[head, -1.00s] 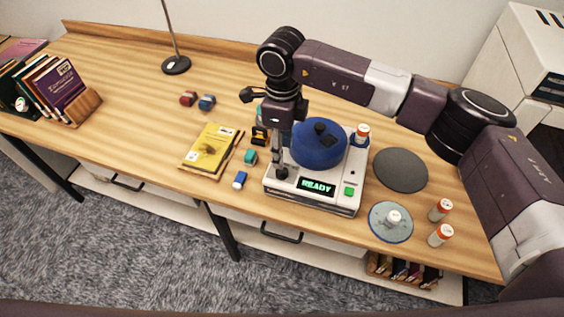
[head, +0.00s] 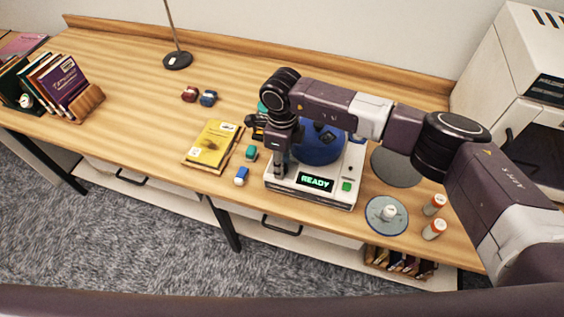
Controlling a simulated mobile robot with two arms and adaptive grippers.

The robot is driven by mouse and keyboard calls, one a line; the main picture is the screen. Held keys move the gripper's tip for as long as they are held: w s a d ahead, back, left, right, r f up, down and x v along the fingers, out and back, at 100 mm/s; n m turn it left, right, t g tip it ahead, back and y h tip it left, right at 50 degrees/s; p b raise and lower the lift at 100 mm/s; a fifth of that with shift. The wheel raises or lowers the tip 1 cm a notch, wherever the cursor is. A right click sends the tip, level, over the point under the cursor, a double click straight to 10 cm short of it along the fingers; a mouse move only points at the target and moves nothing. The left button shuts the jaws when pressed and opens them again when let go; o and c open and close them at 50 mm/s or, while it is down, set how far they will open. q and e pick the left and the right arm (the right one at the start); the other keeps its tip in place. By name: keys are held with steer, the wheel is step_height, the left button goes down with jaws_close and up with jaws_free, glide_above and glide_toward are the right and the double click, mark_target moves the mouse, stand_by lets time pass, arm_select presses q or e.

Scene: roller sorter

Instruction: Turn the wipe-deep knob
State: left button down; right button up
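The white machine (head: 330,199) stands on the desk with a lit display (head: 315,180) reading READY, a green button (head: 346,187) and a blue round top (head: 320,147). My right gripper (head: 281,170) points down at the machine's front left corner, over the spot left of the display where a dark knob showed earlier. The knob is hidden behind the gripper, and I cannot tell whether the fingers touch it or how far they are apart. My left gripper is not in view.
A yellow book (head: 212,145) and small coloured blocks (head: 241,175) lie left of the machine. A blue-grey disc (head: 386,216), a dark round mat (head: 397,166) and two orange-capped bottles (head: 434,228) are at its right.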

jaws_close()
steer(key=shift+f+m+b, duration=0.15)
steer(key=shift+m+b, duration=0.75)
steer(key=shift+b, duration=0.2)
steer(key=m+b, duration=1.1)
steer(key=m, duration=0.1)
steer(key=shift+r+m+b, duration=0.2)
steer(key=shift+m+b, duration=1.15)
steer(key=shift+m, duration=0.65)
steer(key=shift+r, duration=0.1)
steer(key=shift+o, duration=2.4)
jaws_free()
